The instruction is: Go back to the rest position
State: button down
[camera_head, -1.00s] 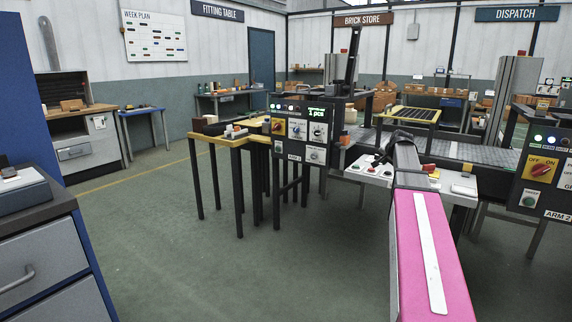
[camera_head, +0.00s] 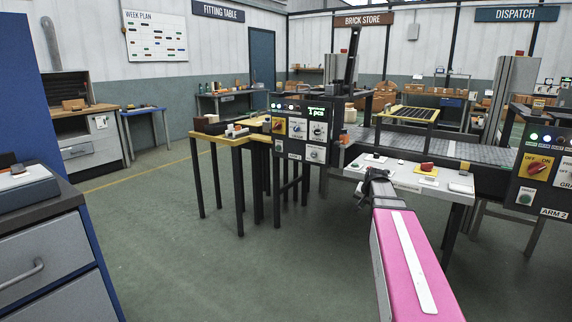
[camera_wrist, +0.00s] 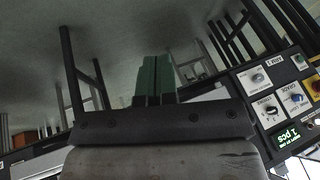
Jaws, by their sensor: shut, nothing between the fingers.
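My gripper shows in the wrist view (camera_wrist: 156,80), its two green fingers together with nothing between them. Past the fingers that view shows grey floor and table legs, tilted. In the head view my pink arm reaches up from the bottom edge, and its dark end (camera_head: 375,188) is just in front of the white control table. The fingers cannot be made out in the head view.
A yellow-topped table (camera_head: 215,137) is left. Grey drawers (camera_head: 45,262) are near left. The floor between is clear.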

jog(key=s+a+f+n+g, duration=0.2)
jog(key=s+a+f, duration=0.2)
jog(key=s+f, duration=0.2)
jog(key=s+a+f+n+g, duration=0.1)
jog(key=s+a+f, duration=0.3)
jog(key=s, duration=0.6)
jog(key=s+a+f+n+g, duration=0.2)
jog(key=s+a+f, duration=0.3)
jog(key=s+f, duration=0.3)
jog(key=shift+s+f+n+g+h, duration=0.15)
jog(key=shift+s+n+g+h, duration=0.15)
jog(key=shift+s+g+h, duration=0.15)
jog(key=shift+w, duration=0.1)
